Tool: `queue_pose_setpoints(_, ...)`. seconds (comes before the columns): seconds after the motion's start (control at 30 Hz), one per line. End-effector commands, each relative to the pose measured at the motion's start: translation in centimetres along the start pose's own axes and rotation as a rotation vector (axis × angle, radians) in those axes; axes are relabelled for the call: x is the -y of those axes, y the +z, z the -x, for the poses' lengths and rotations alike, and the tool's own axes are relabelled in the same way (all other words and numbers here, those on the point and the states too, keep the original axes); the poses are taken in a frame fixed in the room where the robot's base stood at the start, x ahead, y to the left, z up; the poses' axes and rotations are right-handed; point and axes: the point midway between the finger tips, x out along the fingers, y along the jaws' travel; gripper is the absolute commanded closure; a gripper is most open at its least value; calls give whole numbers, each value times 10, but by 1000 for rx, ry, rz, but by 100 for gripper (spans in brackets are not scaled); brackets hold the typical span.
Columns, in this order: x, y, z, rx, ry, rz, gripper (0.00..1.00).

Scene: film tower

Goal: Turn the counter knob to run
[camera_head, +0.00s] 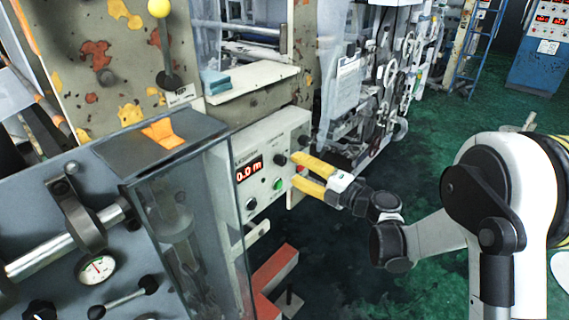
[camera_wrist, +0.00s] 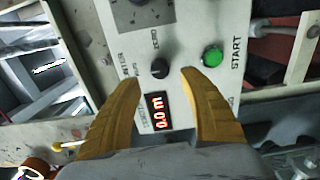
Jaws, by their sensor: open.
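The counter panel (camera_head: 232,187) is a pale box with a red display (camera_head: 248,170) reading 0.0 m. A small black round knob (camera_head: 281,160) sits right of the display, above a green button (camera_head: 278,184). My gripper (camera_head: 295,169) has two yellow fingers and is open and empty, reaching to the panel from the right. In the wrist view the knob (camera_wrist: 160,68) lies between and slightly beyond the fingertips (camera_wrist: 161,77), apart from them in the picture. The display (camera_wrist: 160,110) shows below it. The knob's pointer and small labels are too blurred to read.
The green START button (camera_wrist: 212,57) is close beside one fingertip. A red button (camera_head: 300,168) is by the fingers, and another dark knob (camera_head: 252,204) is low on the panel. A clear-sided box (camera_head: 180,215) stands to the left. Green floor (camera_head: 440,150) is open behind the arm.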

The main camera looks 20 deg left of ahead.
Motion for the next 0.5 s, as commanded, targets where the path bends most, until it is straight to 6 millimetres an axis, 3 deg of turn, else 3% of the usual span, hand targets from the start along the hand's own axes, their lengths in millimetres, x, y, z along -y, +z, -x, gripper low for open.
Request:
queue_pose_setpoints(0.2,0,1,44,2,0,0,49)
queue_pose_setpoints(0.5,0,-1,62,-2,0,0,49)
